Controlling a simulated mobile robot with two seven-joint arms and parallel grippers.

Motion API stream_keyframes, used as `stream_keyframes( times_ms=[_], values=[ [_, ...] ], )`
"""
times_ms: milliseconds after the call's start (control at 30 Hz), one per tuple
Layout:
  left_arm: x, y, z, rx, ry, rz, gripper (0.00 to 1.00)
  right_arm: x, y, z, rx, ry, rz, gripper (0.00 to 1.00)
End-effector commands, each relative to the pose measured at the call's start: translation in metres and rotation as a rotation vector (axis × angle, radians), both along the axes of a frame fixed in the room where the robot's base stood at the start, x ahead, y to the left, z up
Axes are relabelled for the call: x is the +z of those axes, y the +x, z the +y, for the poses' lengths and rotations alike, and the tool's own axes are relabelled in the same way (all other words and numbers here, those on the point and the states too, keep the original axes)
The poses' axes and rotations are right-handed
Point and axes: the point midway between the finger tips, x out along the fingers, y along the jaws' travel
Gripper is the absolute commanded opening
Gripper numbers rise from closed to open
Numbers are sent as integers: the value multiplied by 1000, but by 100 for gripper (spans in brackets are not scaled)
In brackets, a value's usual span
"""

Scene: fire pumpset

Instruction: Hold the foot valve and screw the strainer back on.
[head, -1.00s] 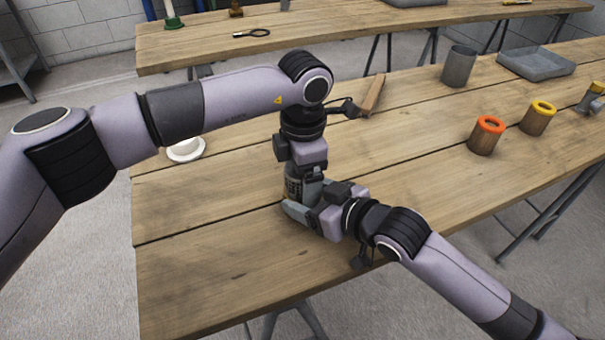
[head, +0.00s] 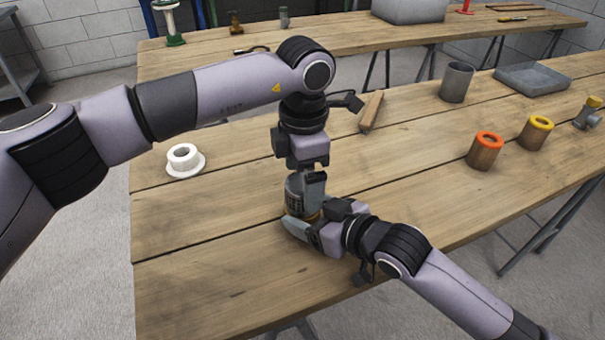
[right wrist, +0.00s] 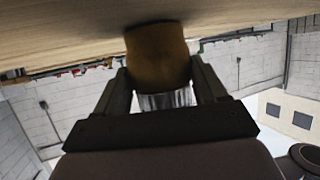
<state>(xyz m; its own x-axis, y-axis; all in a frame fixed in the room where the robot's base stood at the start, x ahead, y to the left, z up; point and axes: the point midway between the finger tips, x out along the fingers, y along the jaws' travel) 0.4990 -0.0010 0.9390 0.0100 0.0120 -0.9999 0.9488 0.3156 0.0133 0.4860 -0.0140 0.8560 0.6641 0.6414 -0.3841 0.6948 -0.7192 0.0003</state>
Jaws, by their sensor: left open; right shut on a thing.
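The foot valve (right wrist: 157,55) is a brass-coloured body standing on the near table; in the head view only a sliver of it shows, low between my right fingers. My right gripper (head: 312,226) is shut around it from the right, and its two fingers also flank it in the right wrist view. The grey slotted strainer (head: 293,192) sits upright on top of the valve; its lower edge shows in the right wrist view (right wrist: 166,99). Whether its thread is engaged I cannot tell. My left gripper (head: 306,182) points down at the strainer, open, with one finger in front of its right side.
A white flanged ring (head: 185,160) lies at the left. The table's front left is clear.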

Motion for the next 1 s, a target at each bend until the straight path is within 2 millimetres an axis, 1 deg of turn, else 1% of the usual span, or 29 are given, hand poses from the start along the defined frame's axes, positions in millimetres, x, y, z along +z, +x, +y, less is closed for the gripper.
stream_keyframes(
  times_ms=[33,167,267,400,500,600,700,800,1000],
  values=[
    [3,0,0,0,-1,-1,100,4,0,1,1,7,-8,0],
    [19,1,-1,1,-3,-4,100,4,0,1,1,7,-8,0],
    [39,1,-1,1,-1,-6,100,4,0,1,1,7,-8,0],
    [70,0,-1,0,-2,-5,100,4,0,1,1,7,-8,0],
    [89,0,-2,0,-1,-4,100,4,1,1,1,7,-8,0],
    [105,0,-2,1,-1,-3,100,4,1,1,1,7,-8,0],
    [114,0,-1,1,1,-2,100,4,1,1,1,7,-8,0],
    [119,-1,-2,0,0,0,100,4,1,1,1,7,-8,0],
    [120,-1,-2,-1,0,1,100,4,1,1,1,7,-8,0]
  ],
)
